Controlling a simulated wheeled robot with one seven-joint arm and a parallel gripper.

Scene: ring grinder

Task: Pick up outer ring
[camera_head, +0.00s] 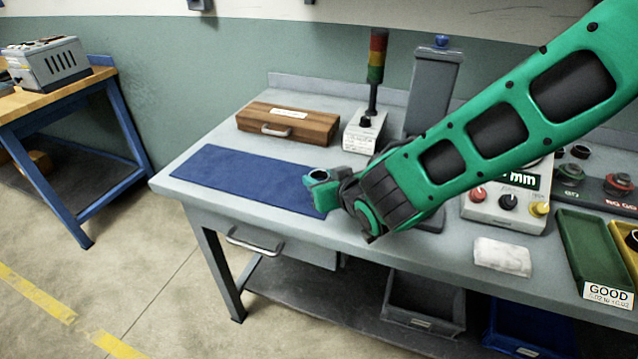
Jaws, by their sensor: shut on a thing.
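My gripper (322,185) is at the end of my green arm, over the right end of the blue mat (235,174) on the grey workbench. It is shut on a small round thing, which I take to be the outer ring (318,175). The ring shows only as a small greyish oval at the gripper's tip, and the fingers hide much of it. I cannot tell whether it is touching the mat or held above it.
A wooden case (290,122) and a signal tower (376,70) stand behind the mat. A gauge box (505,207), a white cloth (502,257), a green tray (597,250) and a yellow tray (626,245) are on the right. The mat's left part is clear.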

